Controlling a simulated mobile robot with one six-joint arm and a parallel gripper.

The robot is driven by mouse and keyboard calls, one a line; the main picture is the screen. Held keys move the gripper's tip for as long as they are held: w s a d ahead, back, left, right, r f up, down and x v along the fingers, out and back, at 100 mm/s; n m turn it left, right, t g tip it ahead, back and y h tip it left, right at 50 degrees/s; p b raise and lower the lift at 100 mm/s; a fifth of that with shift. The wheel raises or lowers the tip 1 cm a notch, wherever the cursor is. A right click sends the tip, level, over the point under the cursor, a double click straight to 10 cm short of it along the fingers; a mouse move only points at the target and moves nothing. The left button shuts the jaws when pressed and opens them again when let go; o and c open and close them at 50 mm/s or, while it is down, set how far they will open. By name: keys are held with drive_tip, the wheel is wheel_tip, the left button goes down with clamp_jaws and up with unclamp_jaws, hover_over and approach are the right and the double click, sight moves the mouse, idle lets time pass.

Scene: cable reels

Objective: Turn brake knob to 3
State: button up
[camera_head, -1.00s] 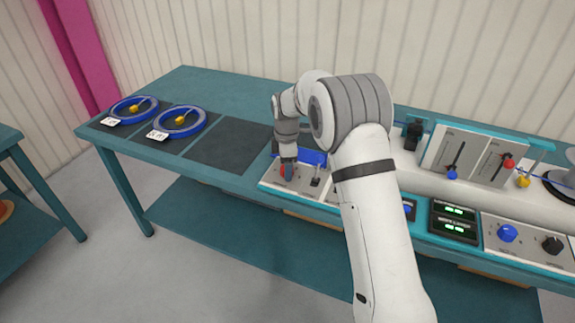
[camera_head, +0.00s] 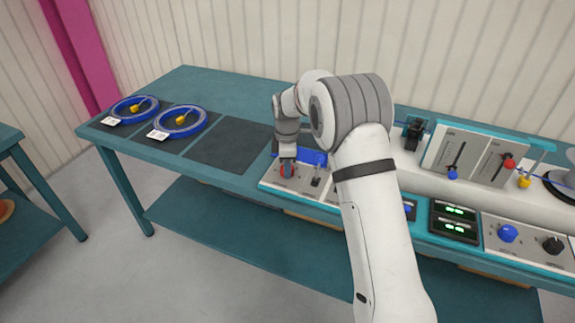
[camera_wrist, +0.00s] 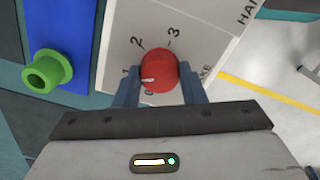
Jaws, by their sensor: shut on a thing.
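The red brake knob (camera_wrist: 159,68) sits on a pale panel (camera_wrist: 116,50) with the marks 1, 2 and 3 printed around it. Its white pointer line faces left and slightly down in the wrist view, near the 1 mark (camera_wrist: 126,72) and well away from the 3 mark (camera_wrist: 174,38). My gripper (camera_wrist: 160,88) has one finger on each side of the knob and is shut on it. In the head view my gripper (camera_head: 287,170) points down onto the red knob at the left end of the panel row.
A green ring-shaped part (camera_wrist: 48,72) on a blue strip lies beside the panel. Two blue reels (camera_head: 133,109) (camera_head: 178,122) lie on the left of the bench; a dark mat (camera_head: 230,145) there is empty.

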drive_tip(key=m, duration=0.5)
drive_tip(key=shift+m, duration=0.4)
drive_tip(key=m, duration=0.5)
drive_tip(key=shift+m, duration=0.3)
drive_tip(key=m, duration=1.1)
drive_tip(key=shift+m, duration=0.3)
drive_tip(key=o, duration=1)
drive_tip(key=shift+r, duration=0.15)
